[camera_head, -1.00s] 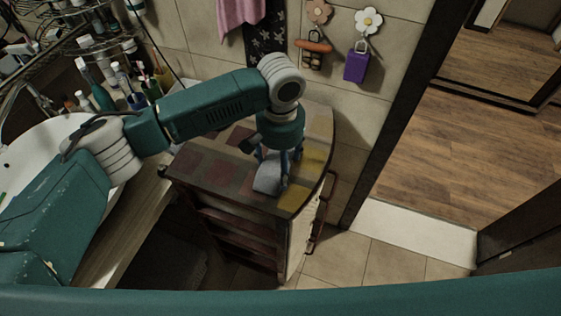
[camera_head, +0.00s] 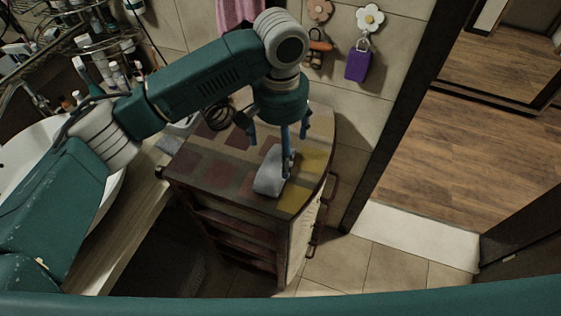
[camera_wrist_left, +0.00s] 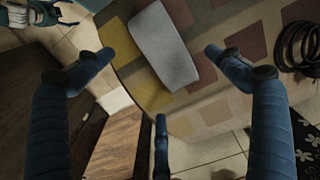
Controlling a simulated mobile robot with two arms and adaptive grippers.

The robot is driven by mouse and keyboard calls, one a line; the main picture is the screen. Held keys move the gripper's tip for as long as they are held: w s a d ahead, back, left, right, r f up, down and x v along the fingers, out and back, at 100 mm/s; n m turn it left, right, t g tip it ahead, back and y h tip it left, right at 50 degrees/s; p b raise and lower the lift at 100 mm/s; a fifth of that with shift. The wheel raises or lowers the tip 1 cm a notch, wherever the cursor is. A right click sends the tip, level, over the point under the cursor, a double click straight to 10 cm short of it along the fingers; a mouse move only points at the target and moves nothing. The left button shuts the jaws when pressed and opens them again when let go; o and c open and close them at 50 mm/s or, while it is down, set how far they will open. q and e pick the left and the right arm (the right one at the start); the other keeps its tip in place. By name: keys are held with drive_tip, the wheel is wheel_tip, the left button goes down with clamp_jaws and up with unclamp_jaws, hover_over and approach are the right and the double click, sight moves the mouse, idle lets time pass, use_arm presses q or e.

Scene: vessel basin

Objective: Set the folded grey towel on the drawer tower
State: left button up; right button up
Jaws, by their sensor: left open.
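The folded grey towel (camera_head: 270,172) lies on the checkered top of the drawer tower (camera_head: 212,178), near its front right part. In the left wrist view the towel (camera_wrist_left: 163,45) rests flat on the tower top (camera_wrist_left: 215,100), between the spread fingers. My left gripper (camera_head: 287,160) is above the towel, its blue fingers pointing down. In the wrist view the fingers (camera_wrist_left: 155,75) are wide apart and none grips the towel. One finger hides a little of the towel's right side in the head view. My right gripper is not clearly seen in the head view.
A dark coil (camera_wrist_left: 297,48) lies on the tower top. The basin (camera_head: 25,150) and bottles (camera_head: 120,78) are at the left. A purple pouch (camera_head: 357,66) hangs on the wall behind. A red towel-like pink cloth (camera_head: 238,12) hangs higher up. Open floor lies at the right.

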sight(281, 165)
use_arm(q)
wheel_tip(281, 165, up, 5)
drive_tip(key=shift+r+b, duration=0.15)
drive_tip(key=shift+b, duration=0.35)
